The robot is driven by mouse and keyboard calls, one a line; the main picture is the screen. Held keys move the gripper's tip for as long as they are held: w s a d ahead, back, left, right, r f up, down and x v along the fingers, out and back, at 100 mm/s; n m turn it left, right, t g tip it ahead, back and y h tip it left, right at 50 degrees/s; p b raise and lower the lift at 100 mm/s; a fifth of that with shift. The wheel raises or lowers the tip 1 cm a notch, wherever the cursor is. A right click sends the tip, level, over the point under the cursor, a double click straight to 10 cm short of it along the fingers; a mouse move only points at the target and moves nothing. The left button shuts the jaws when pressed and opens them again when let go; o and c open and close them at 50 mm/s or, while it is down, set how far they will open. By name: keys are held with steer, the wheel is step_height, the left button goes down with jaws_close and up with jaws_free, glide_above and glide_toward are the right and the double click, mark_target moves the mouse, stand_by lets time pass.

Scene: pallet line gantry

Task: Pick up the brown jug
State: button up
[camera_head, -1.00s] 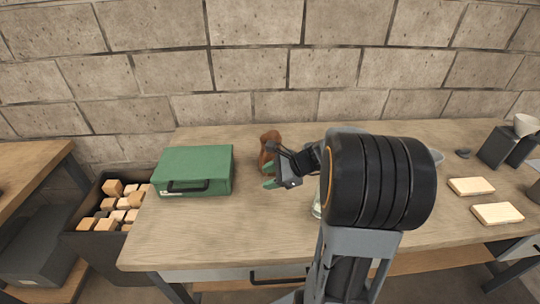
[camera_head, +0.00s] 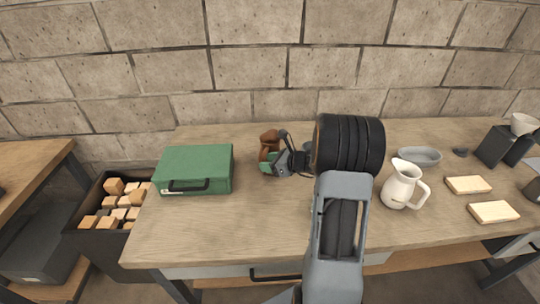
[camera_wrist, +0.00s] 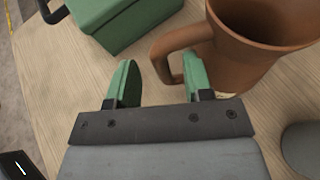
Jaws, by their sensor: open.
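The brown jug (camera_wrist: 238,60) stands upright on the workbench, its open mouth facing up in the wrist view. Its handle (camera_wrist: 172,48) points left in that view, toward the space in front of my fingers. In the head view the jug (camera_head: 268,141) is partly hidden behind my gripper. My gripper (camera_wrist: 157,80) is open, with green-padded fingers. The right finger is close beside the jug's body and handle; I cannot tell if it touches. The left finger is clear of the handle. In the head view my gripper (camera_head: 272,162) is at the jug.
A green case (camera_head: 195,168) lies left of the jug. A white pitcher (camera_head: 399,186), a grey bowl (camera_head: 419,155) and pale blocks (camera_head: 467,185) are to the right. A dark bin (camera_head: 88,243) of wooden blocks stands left of the bench. The bench front is clear.

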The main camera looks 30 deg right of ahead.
steer(key=shift+p+x, duration=0.3)
steer(key=shift+x, duration=1.75)
jaws_close()
